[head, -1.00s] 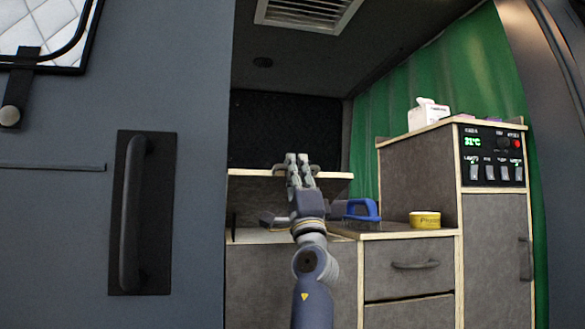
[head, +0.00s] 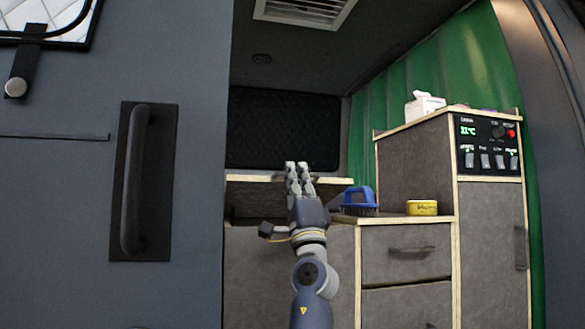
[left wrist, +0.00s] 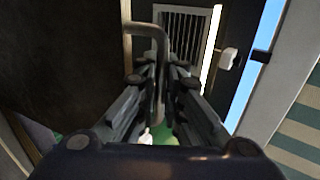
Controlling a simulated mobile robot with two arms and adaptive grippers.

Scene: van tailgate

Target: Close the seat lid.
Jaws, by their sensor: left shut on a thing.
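The seat lid (head: 243,179) is a grey-brown panel with a pale wood edge. It is partly open, its edge raised above the seat box (head: 252,270). My left gripper (head: 298,172) is at the lid's edge, fingers pointing up and away. In the left wrist view, my left gripper (left wrist: 160,88) is shut on a bent grey handle (left wrist: 147,29), beside a dark panel that fills the left. The fingers hide most of the handle in the head view. My right gripper is not in view.
Right of the lid, a counter with drawers (head: 405,253) holds a blue brush (head: 360,197) and a yellow tin (head: 422,208). A taller cabinet (head: 490,230) with a control panel (head: 489,145) stands beyond. The van door with a black handle (head: 137,180) fills the left.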

